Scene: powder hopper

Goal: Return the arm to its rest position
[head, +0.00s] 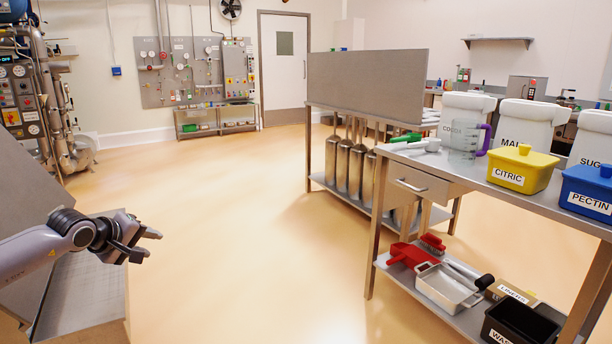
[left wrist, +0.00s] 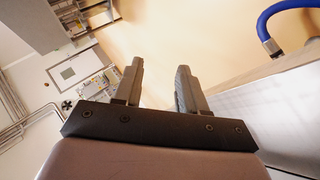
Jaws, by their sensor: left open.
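My left arm comes in from the left in the head view, and its gripper (head: 150,243) is open and empty. It hangs in the air beside a grey metal structure (head: 90,285) at the lower left. In the left wrist view the two dark fingers of the left gripper (left wrist: 156,92) stand apart, with only the tan floor between them. Nothing touches the fingers. My right gripper is not in view.
A steel bench (head: 460,180) on the right bears a yellow CITRIC box (head: 522,175), a blue PECTIN box (head: 590,195), a clear jug (head: 463,140) and white bins. The middle floor (head: 230,210) is clear. A blue hose (left wrist: 268,25) shows in the wrist view.

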